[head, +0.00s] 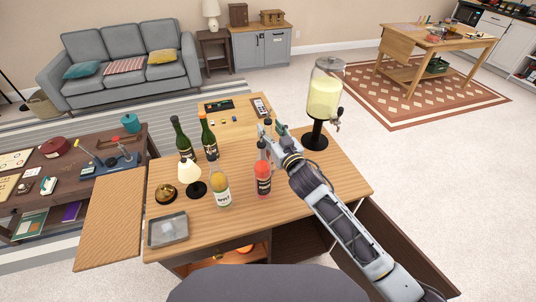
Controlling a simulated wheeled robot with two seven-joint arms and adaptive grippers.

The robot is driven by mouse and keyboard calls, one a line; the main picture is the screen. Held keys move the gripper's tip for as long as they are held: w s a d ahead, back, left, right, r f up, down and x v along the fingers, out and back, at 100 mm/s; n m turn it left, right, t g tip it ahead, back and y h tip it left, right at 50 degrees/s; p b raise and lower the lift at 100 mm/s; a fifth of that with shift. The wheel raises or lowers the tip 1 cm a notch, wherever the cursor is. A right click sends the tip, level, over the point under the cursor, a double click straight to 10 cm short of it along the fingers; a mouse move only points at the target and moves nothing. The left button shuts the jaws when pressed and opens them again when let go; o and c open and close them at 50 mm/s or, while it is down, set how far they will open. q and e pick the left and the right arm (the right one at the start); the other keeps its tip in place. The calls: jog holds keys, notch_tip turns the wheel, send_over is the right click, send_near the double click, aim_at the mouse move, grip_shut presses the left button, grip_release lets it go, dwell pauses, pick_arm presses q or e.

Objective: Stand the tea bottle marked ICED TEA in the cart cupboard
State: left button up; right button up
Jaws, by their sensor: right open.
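A red bottle (263,179) with a dark label stands upright near the cart's front edge. Beside it on the left stands a pale yellow bottle (221,190) with a white label. Both labels are too small to read surely, so I cannot tell which is marked ICED TEA. My right gripper (268,138) is open above the wooden cart top (318,182), just beyond the red bottle in the picture; I see nothing held. Below the top, the cart's cupboard (300,240) shows a dark interior, partly hidden by my arm. A dark door (405,245) stands open at right. My left gripper is out of view.
Two dark green bottles (209,138), a small lamp (190,175), an amber ashtray-like dish (166,194) and a grey tray (168,229) stand on the cart's left part. A drink dispenser (323,95) stands at its back right. A low table (75,165) is at left.

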jog(key=shift+x, duration=1.15)
jog(key=shift+c, duration=0.2)
grip_shut()
jog(key=shift+r, duration=0.1)
